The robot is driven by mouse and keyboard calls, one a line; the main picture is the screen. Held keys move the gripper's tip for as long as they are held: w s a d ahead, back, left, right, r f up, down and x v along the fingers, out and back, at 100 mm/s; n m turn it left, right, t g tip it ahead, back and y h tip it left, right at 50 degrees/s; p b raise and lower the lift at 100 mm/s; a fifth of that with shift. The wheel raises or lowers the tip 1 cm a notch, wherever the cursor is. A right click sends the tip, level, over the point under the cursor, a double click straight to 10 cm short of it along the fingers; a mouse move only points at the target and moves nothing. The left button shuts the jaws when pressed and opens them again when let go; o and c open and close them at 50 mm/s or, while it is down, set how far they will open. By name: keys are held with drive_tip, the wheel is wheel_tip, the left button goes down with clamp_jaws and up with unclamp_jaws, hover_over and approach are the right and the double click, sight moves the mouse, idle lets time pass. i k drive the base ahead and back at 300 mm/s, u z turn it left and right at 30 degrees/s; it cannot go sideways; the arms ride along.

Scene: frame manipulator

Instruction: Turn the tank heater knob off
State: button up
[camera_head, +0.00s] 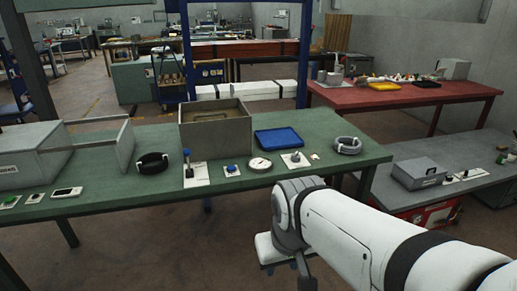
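Several small controls stand on the green table (95,196). A blue knob (232,168) sits on a small white plate in the middle. A grey knob or switch (295,157) sits on a white plate to its right. A round white dial gauge (259,164) lies between the two knobs. I cannot tell which control is the tank heater knob; no label is readable. My white arm reaches in from the lower right, its wrist bent down in front of the table. My gripper's fingers cannot be made out.
An open grey-brown box (216,136), a blue tray (278,139) and a coiled grey cable (347,146) stand towards the back. A black coil (151,163) and grey box (25,164) are left. A grey table (407,203) stands right. The front strip is mostly clear.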

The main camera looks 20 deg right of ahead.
sight(295, 157)
drive_tip(key=u, duration=0.15)
drive_tip(key=k, duration=0.4)
drive_tip(key=z, duration=0.6)
drive_tip(key=i, duration=1.4)
drive_tip(key=u, duration=0.4)
